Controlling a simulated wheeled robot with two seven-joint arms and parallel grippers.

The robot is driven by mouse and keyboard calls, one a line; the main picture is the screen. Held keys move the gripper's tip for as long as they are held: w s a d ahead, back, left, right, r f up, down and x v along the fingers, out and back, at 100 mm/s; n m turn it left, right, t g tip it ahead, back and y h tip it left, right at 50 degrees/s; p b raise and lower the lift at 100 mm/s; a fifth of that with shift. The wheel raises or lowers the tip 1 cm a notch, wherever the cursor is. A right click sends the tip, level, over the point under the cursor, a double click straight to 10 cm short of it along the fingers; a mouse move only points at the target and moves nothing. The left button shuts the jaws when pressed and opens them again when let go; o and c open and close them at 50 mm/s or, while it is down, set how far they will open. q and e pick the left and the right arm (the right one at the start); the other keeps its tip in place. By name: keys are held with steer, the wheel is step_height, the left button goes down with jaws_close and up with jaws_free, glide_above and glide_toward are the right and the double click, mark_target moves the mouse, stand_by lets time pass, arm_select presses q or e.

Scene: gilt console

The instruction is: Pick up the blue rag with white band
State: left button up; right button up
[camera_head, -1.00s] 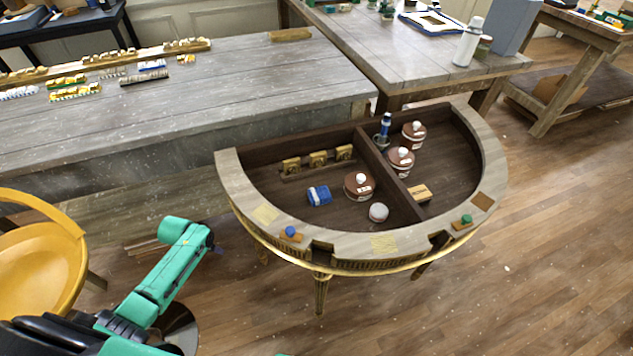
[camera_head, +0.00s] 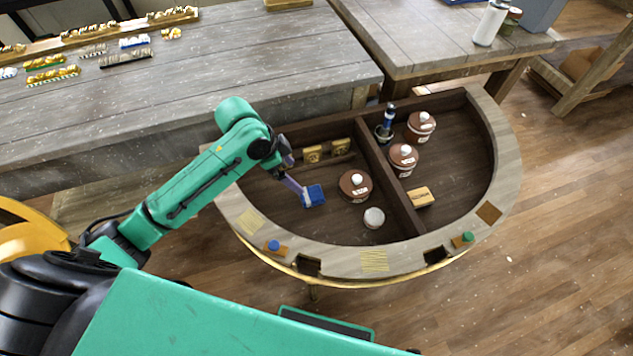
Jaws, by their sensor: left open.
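The blue rag with white band (camera_head: 314,196) lies on the floor of the left compartment of the half-round console (camera_head: 340,258). My left arm reaches in from the left over the console's rim. My left gripper (camera_head: 301,191) is open at the left side of the rag, its fingers angled down toward it. The fingers overlap the rag's left edge in the picture; I cannot tell whether they touch it. The gripper and wrist hide part of the compartment's back left. My right gripper is not in view.
A brown lidded jar (camera_head: 353,188) stands just right of the rag, with a round white-topped item (camera_head: 374,218) in front of it. Gold blocks (camera_head: 312,154) stand behind. A divider (camera_head: 392,185) separates the right compartment, which holds jars, a blue bottle (camera_head: 388,118) and a wooden block (camera_head: 420,197).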

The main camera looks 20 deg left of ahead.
arm_select(q)
glide_above(311, 194)
steer(key=s+a, duration=0.2)
step_height(311, 194, down, 7)
steer(key=shift+d+r, duration=0.15)
steer(key=shift+r, duration=0.05)
steer(key=x, duration=0.4)
steer(key=p+x, duration=0.1)
steer(key=shift+w+f, duration=0.4)
steer(key=shift+w, duration=0.1)
steer(key=c, duration=1.3)
steer(key=shift+r, duration=0.2)
steer(key=shift+c, duration=0.2)
step_height(311, 194, up, 20)
steer(key=shift+b, duration=0.35)
steer(key=o, duration=0.5)
steer(key=shift+f, duration=0.15)
steer(key=c, duration=0.4)
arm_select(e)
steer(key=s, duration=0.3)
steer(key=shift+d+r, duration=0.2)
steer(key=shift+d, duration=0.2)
